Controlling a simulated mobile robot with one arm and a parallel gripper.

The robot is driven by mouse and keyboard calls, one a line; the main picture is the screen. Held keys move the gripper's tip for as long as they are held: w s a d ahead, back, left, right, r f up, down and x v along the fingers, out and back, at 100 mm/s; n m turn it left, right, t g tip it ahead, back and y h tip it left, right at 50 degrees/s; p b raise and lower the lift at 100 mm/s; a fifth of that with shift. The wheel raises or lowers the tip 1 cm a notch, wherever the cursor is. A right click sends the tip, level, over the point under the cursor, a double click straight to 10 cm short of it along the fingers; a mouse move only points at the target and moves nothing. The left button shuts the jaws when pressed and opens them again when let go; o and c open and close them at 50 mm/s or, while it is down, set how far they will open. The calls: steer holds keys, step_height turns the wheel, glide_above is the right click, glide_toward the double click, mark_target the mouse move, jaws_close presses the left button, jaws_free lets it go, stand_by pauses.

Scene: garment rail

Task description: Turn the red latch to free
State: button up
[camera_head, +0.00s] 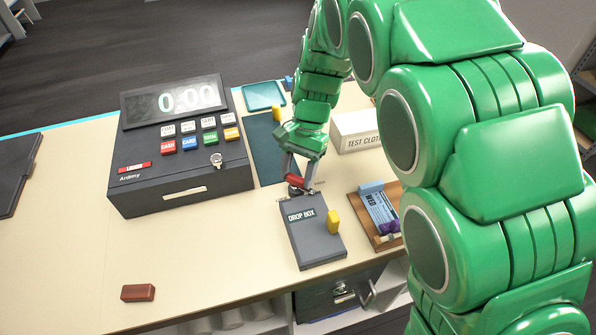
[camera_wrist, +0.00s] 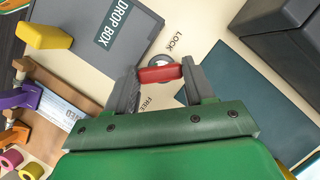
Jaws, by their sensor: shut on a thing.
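The red latch (camera_wrist: 160,74) is a short bar on the counter near the drop box (camera_wrist: 100,32). A round light part (camera_wrist: 163,60) shows just beyond it. In the wrist view my gripper (camera_wrist: 161,80) has one grey finger at each end of the red bar, shut on it. The printed word LOCK (camera_wrist: 176,43) lies beyond the latch, and the word FREE (camera_wrist: 158,103) lies on the near side, partly hidden by my gripper. In the head view the latch (camera_head: 295,181) is partly covered by my gripper (camera_head: 299,180), at the far end of the drop box (camera_head: 318,250).
A cash register (camera_head: 180,150) stands left. A yellow block (camera_head: 333,222) sits on the drop box. A wooden tray (camera_head: 387,242) with a ticket and a white box (camera_head: 356,130) are to the right. A brown block (camera_head: 138,292) lies front left; the counter around it is clear.

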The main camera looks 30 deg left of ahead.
steer(key=n+h, duration=0.1)
steer(key=n, duration=0.3)
steer(key=shift+a+h, duration=0.15)
steer(key=shift+h, duration=0.25)
steer(key=shift+a+n+t+h, duration=0.1)
steer(key=shift+n+t+h, duration=0.2)
steer(key=shift+n, duration=0.8)
steer(key=shift+n+t+h, duration=0.3)
steer(key=shift+n, duration=0.8)
steer(key=o, duration=1)
steer(key=shift+o, duration=0.2)
steer(key=shift+r, duration=0.1)
steer(key=v, duration=0.7)
steer(key=shift+r, duration=0.25)
